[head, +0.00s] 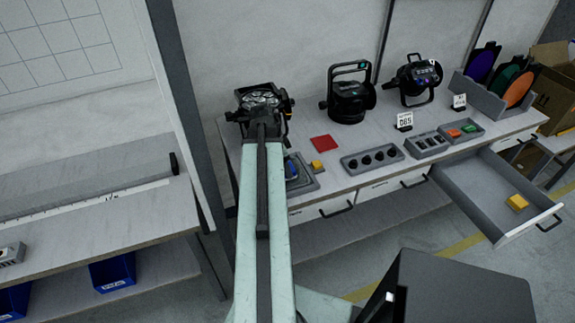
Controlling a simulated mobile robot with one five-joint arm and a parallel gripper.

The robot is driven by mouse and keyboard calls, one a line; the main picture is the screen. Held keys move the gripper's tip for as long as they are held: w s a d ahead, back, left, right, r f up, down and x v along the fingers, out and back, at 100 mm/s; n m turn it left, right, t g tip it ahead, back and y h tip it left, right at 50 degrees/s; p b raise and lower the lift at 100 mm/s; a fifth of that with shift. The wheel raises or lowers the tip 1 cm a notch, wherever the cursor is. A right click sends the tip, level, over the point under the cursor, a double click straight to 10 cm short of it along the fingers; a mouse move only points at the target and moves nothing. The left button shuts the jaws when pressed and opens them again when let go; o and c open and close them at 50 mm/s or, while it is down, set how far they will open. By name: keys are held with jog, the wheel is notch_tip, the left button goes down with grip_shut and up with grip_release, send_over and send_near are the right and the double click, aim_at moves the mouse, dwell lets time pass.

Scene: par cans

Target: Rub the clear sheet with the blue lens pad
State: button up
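My arm reaches up the picture to the left end of the workbench. My gripper (263,119) is at its far end, in front of a black lamp (262,96) with several round lenses. The fingers are too dark and small to tell open from shut, or touching from apart. A small blue item (291,168), possibly the blue lens pad, shows in a grey tray (307,184) right of my arm, which partly hides it. I cannot make out a clear sheet.
Two more black lamps (349,96) (416,80) stand at the back. A red square (324,143), yellow block (317,165) and grey socket holder (371,159) lie on the bench (350,133). An open drawer (468,205) with a yellow block (517,202) juts out at right. Coloured discs (518,89) stand at far right.

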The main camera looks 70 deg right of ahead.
jog(key=shift+w+a, duration=1.35)
jog(key=shift+w, duration=0.3)
jog(key=shift+r, duration=0.1)
notch_tip(320, 180, up, 6)
jog(key=p, duration=0.6)
notch_tip(320, 180, up, 3)
jog(key=p, duration=0.3)
